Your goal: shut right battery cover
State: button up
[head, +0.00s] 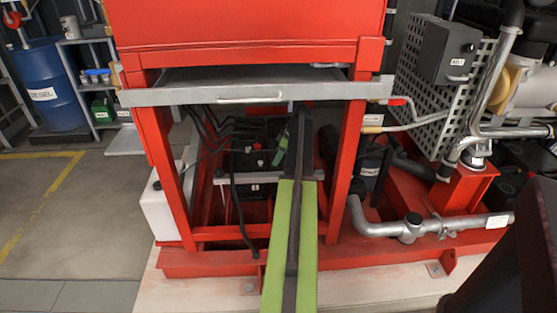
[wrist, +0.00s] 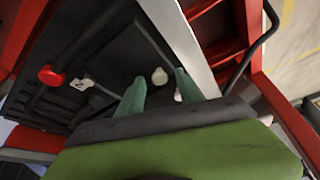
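In the head view my green gripper (head: 283,150) reaches into the red frame, at the black battery box (head: 250,160) on the lower shelf. My arm hides the box's right part. The wrist view shows a dark, flat battery top (wrist: 130,45) with a red cap (wrist: 50,75) and a white tag (wrist: 88,82) marked 2. The two green fingers (wrist: 161,90) are apart. A pale round knob (wrist: 160,76) shows between their tips; I cannot tell whether they touch it. I cannot make out which surface is the right battery cover or how far open it is.
A grey tray with a handle (head: 250,99) spans the frame above my arm. Red posts (head: 347,165) stand on both sides. A pale bar (head: 232,179) crosses the battery box's front. Black cables (head: 235,205) hang there. A silver pipe (head: 385,229) lies right.

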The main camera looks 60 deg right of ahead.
grip_shut()
dwell(1.2)
